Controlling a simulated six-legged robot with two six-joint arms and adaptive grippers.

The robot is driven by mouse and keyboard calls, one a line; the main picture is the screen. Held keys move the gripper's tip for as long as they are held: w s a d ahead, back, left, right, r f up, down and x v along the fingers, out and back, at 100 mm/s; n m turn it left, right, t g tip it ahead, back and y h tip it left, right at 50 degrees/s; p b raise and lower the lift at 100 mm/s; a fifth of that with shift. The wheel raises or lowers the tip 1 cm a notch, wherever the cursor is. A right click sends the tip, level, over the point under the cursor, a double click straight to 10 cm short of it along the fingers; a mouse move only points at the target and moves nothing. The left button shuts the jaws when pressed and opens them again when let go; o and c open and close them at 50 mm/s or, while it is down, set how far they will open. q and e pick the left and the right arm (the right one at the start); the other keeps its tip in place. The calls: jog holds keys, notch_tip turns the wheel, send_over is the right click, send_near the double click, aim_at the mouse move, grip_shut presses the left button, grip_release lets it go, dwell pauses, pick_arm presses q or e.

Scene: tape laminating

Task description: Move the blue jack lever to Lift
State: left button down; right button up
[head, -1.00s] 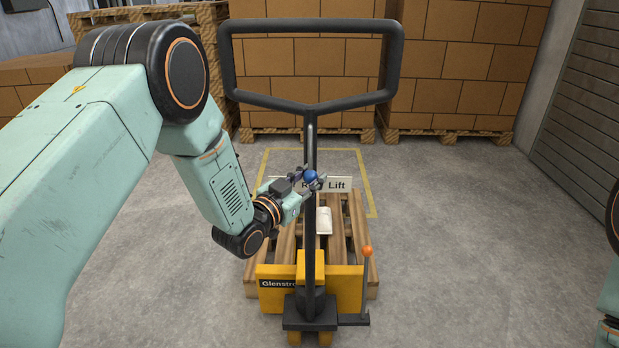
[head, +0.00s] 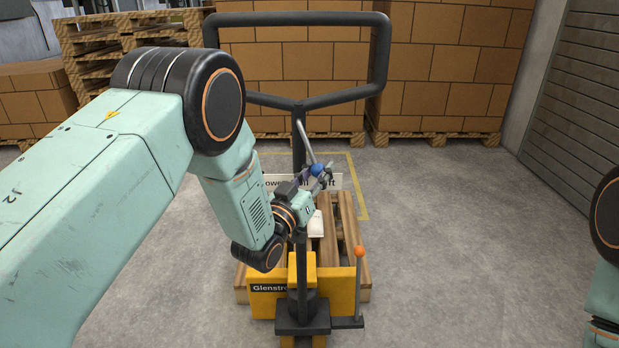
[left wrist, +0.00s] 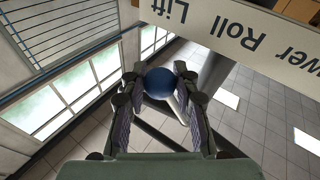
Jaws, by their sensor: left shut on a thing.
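The blue jack lever knob (head: 317,170) sits at the end of a thin grey rod on the black handle post (head: 299,140). My left gripper (head: 318,178) is shut on the knob. In the left wrist view the blue knob (left wrist: 159,83) lies between the two fingers of my left gripper (left wrist: 159,88). The rod tilts to the right of the post, toward the "Lift" end of the white label plate (head: 336,182). The plate also shows in the left wrist view (left wrist: 230,30), with "Lift" at its left end. My right gripper is out of view.
The yellow pallet jack (head: 343,288) stands with its forks at a wooden pallet (head: 347,225). An orange-tipped lever (head: 359,252) rises at its right. Stacked cartons (head: 455,70) stand behind. The floor (head: 440,240) to the right is clear.

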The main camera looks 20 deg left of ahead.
pick_arm(q)
jog(key=shift+w+d+r+n+t+y, duration=0.15)
jog(key=shift+d+n+t+y, duration=0.25)
jog(key=shift+n, duration=0.3)
jog(key=shift+d, duration=0.1)
jog(key=c, duration=1)
grip_release()
jog(key=v, duration=1.2)
